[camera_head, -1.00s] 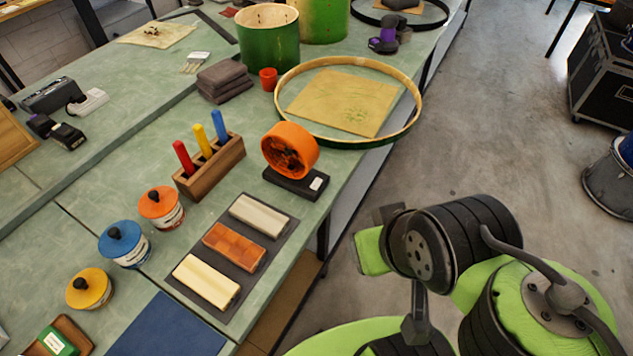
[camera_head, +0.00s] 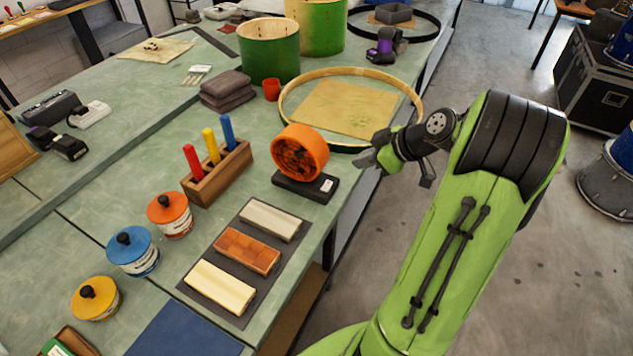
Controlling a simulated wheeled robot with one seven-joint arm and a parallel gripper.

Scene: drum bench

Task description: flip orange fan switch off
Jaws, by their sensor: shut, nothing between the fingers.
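The orange fan (camera_head: 300,152) stands on a black base near the right edge of the green bench. A small white switch (camera_head: 327,186) sits on the right part of that base; which way it is set is too small to tell. My gripper (camera_head: 366,160) is shut and empty. It is just right of the fan, at the bench edge, apart from the fan and its switch in the picture. My green arm reaches up from the lower right and does not cover the fan.
Behind the fan lies a wooden hoop (camera_head: 283,112) around a tan sheet. A wooden block (camera_head: 218,176) with red, yellow and blue handles stands left of the fan. A dark mat (camera_head: 216,262) with three bars lies in front. Open floor is at right.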

